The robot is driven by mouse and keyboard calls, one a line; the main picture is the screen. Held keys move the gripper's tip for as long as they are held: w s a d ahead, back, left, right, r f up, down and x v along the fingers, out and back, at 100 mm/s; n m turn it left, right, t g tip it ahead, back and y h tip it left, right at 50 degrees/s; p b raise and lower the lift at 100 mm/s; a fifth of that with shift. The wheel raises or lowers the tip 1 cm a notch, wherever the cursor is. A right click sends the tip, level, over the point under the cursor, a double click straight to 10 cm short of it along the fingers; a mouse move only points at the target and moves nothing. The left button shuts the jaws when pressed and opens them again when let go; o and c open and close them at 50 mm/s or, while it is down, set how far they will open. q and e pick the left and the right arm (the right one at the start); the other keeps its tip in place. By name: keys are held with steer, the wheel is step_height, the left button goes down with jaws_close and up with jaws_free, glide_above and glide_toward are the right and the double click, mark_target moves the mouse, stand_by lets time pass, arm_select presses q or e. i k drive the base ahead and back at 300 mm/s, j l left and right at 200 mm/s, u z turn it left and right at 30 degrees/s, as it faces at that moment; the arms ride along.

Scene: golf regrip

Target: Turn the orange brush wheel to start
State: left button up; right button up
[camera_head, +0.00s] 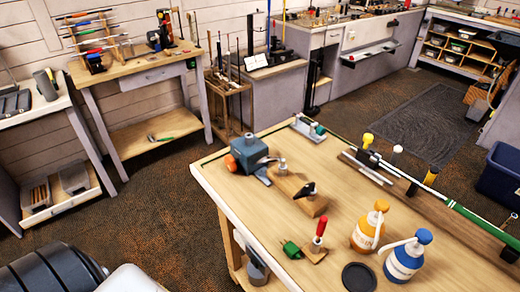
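A small orange round part (231,163), which looks like the orange brush wheel, sits on the left side of a grey bench machine (250,151). The machine stands near the far left corner of the wooden workbench (345,192). The wheel is small in the picture, and I cannot tell whether it is turning. Neither of my grippers is in view, and nothing touches the wheel or the machine.
On the bench are a wooden block (297,191), a red-handled tool (319,235), an orange-capped bottle (369,228), a blue-capped bottle (404,259), a black disc (359,277) and a clamped green-ended club shaft (478,218). Carpeted floor (165,215) is free left of the bench.

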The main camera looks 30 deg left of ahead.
mark_target(231, 164)
steer(key=u, duration=3.3)
steer(key=i+j+z, duration=0.1)
steer(key=i+z, duration=0.2)
steer(key=i, duration=0.15)
steer(key=i+j+z, duration=0.15)
steer(key=i+z, duration=0.15)
steer(key=i, duration=0.15)
steer(key=i+z, duration=0.4)
steer(key=i, duration=0.35)
steer(key=i+j+z, duration=0.1)
steer(key=i+z, duration=0.3)
steer(key=i, duration=0.35)
steer(key=i+l+z, duration=0.15)
steer(key=i+z, duration=1)
steer(key=z, duration=0.15)
steer(key=i+j+z, duration=0.2)
steer(key=i+z, duration=0.25)
steer(key=z, duration=2.4)
